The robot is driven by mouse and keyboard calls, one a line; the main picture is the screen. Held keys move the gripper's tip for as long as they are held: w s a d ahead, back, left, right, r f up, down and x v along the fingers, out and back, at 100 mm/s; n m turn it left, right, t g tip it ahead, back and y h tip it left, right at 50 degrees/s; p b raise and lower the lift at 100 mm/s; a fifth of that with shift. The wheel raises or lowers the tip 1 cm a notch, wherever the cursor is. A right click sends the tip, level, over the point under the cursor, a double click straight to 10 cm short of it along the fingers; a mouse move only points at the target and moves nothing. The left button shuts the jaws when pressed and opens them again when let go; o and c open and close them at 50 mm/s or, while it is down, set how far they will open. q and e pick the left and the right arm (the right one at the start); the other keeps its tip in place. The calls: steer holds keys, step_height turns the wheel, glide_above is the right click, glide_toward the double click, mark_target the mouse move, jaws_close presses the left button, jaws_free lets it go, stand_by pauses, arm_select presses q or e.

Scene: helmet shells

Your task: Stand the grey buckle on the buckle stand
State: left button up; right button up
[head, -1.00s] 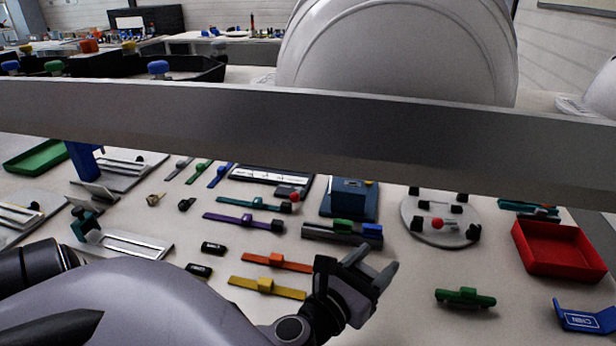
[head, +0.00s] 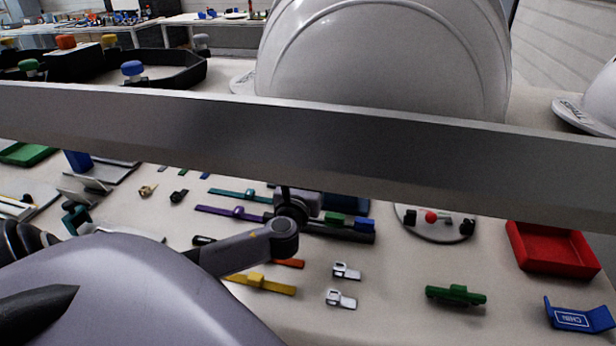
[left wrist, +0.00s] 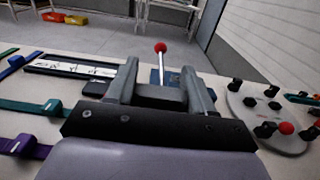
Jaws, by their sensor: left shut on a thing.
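My left gripper (left wrist: 162,85) is shut on a small grey piece (left wrist: 160,96), which looks like the grey buckle. The fingers and their mount hide most of its shape. In the head view only a strip of the blue stand (head: 346,202) shows under the bar. A red-tipped rod (left wrist: 160,48) rises behind the fingers. My right gripper is not in view.
The grey bar (head: 300,135) crosses the head view. Two pale buckles (head: 346,271) (head: 340,299) lie in front. A green clip (head: 456,294), a red tray (head: 553,248) and a blue bracket (head: 580,315) are at the right. A round plate (left wrist: 272,110) stands right of the gripper.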

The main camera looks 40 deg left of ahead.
arm_select(q)
step_height(320, 180, down, 6)
steer(key=b, duration=0.4)
steer(key=shift+d+r, duration=0.1)
steer(key=shift+r, duration=0.05)
steer(key=shift+s+p, duration=0.1)
steer(key=shift+p, duration=0.4)
stand_by(1.7)
steer(key=shift+f+b, duration=1.2)
steer(key=shift+f, duration=0.4)
steer(key=o, duration=1.1)
